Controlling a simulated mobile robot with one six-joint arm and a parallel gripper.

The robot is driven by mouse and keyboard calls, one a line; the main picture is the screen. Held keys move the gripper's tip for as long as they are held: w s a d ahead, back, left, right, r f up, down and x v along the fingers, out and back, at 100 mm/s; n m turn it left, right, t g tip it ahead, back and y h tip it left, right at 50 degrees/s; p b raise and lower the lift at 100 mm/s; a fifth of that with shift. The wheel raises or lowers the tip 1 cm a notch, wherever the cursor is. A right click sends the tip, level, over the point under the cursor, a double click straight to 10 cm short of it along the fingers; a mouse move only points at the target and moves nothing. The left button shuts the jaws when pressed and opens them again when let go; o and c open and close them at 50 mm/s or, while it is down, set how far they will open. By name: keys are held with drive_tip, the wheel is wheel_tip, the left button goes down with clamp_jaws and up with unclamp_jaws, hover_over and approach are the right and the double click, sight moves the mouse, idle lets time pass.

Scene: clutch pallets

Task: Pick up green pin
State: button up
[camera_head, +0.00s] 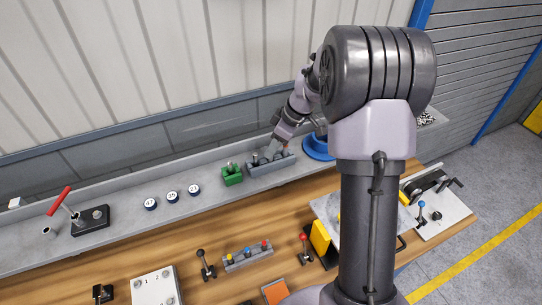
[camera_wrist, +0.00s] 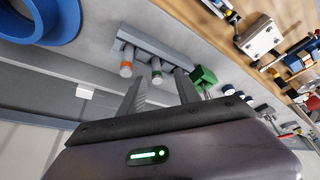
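The green pin (camera_wrist: 157,74), a grey pin with a green band near its end, stands out from a grey block (camera_wrist: 160,46) in the wrist view. A pin with an orange end (camera_wrist: 126,66) is beside it in the same block. My gripper (camera_wrist: 161,82) is open, and the green pin shows between its two fingers in the picture; contact cannot be told. In the head view my gripper (camera_head: 274,150) is at the grey block (camera_head: 262,168) on the back ledge. The green pin cannot be made out there.
A green block (camera_head: 232,177) stands close left of the grey block. A blue round thing (camera_head: 318,148) is close on the right; it also shows in the wrist view (camera_wrist: 52,20). Several numbered round pieces (camera_head: 172,196) are farther left on the ledge.

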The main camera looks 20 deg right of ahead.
drive_tip(key=x, duration=0.3)
drive_tip(key=shift+w+d+f, duration=0.1)
drive_tip(key=shift+w, duration=0.3)
drive_tip(key=shift+s, duration=0.3)
drive_tip(key=shift+c, duration=0.8)
drive_tip(key=c, duration=0.4)
drive_tip(key=shift+w, duration=0.1)
clamp_jaws()
